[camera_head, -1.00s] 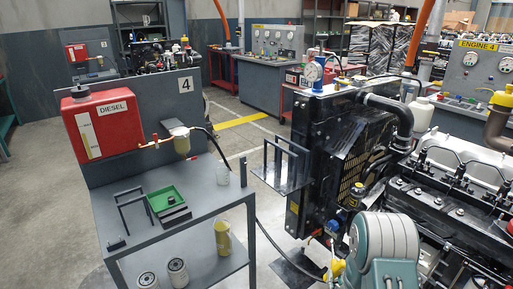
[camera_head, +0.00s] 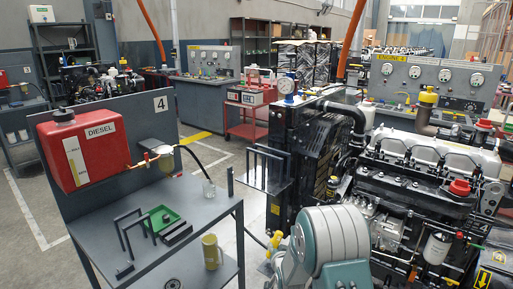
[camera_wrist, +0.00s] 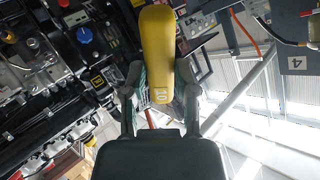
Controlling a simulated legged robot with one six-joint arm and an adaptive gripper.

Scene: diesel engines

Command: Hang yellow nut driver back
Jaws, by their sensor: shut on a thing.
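The yellow nut driver (camera_wrist: 157,60) shows large in the wrist view, its thick yellow handle pointing up the picture. A small label with "10" is on its near end. My gripper (camera_wrist: 160,92) has a finger on each side of the handle and is shut on it. In the head view a small yellow part of the driver (camera_head: 275,242) shows at the left of my arm; the rest is hidden or too small to tell. A black rack with upright bars (camera_head: 268,168) stands out from the left side of the engine's radiator.
A grey cart (camera_head: 192,212) on the left bears a red diesel tank (camera_head: 85,148), a green tray (camera_head: 163,220), dark stands and a glass beaker. A yellow mug (camera_head: 211,252) is on its lower shelf. The engine (camera_head: 420,185) fills the right side.

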